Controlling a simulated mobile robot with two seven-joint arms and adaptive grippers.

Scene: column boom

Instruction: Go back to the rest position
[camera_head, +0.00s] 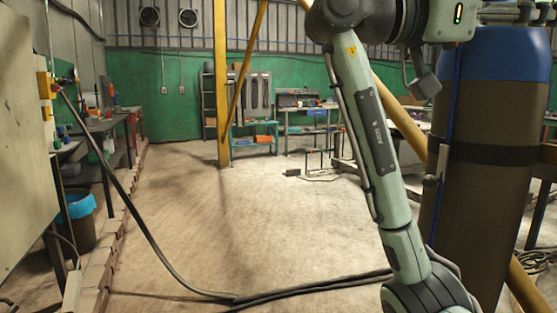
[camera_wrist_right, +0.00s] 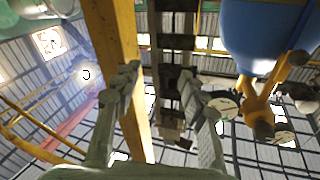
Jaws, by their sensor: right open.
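My right arm stands raised on the right side of the head view, and its gripper is not clearly visible there. In the right wrist view my right gripper (camera_wrist_right: 159,75) points up toward the roof. Its two fingers are spread apart, with nothing held between them. My left arm and left gripper are not in the head view.
A large brown cylinder with a blue top (camera_head: 490,170) stands close beside my right arm. A yellow post (camera_head: 221,90) rises ahead. A dark cable (camera_head: 150,235) crosses the floor. A workbench (camera_head: 100,125) and blue-lined bin (camera_head: 78,220) are left. The middle floor (camera_head: 230,220) is clear.

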